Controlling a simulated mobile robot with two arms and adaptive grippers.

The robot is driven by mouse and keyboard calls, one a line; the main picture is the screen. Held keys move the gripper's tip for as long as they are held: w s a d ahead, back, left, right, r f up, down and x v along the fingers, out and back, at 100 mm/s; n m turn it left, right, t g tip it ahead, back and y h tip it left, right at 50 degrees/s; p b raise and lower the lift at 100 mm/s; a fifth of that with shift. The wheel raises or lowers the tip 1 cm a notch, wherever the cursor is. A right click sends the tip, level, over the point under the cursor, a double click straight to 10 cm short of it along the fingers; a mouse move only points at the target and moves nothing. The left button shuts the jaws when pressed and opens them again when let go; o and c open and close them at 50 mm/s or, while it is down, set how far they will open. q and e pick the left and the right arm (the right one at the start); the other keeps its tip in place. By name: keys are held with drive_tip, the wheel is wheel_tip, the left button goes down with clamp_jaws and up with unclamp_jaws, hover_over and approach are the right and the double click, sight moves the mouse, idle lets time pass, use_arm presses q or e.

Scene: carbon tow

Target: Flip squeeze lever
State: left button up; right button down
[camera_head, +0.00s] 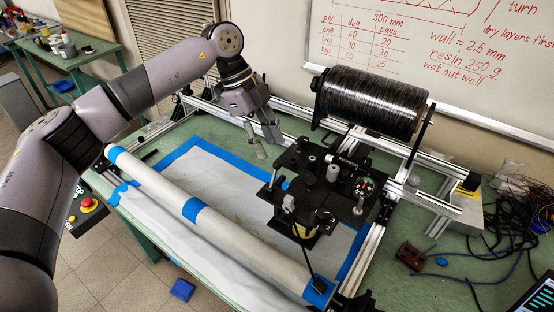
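My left gripper (268,147) hangs from the arm that comes in from the left. Its two fingers point down and are apart, with nothing seen between them. It is above and to the left of the black carriage (318,178), apart from it as far as this view shows. The carriage carries grey knobs, posts, a round dial and a small light-grey block (289,203) at its front left. I cannot tell which small part is the squeeze lever, or its position. My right gripper is out of view.
A large black spool (372,101) stands behind the carriage. A pale tube (240,235) with blue bands lies along the bench front. Aluminium rails (363,250) run beside the carriage. Cables (530,225) crowd the right side. A red stop button (87,204) is at left.

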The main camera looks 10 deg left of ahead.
sight(277, 162)
use_arm(q)
drive_tip(key=p+x, duration=0.1)
drive_tip(key=x, duration=0.6)
drive_tip(key=shift+p, duration=0.3)
drive_tip(key=shift+c, duration=0.5)
drive_tip(key=shift+r, duration=0.1)
clamp_jaws()
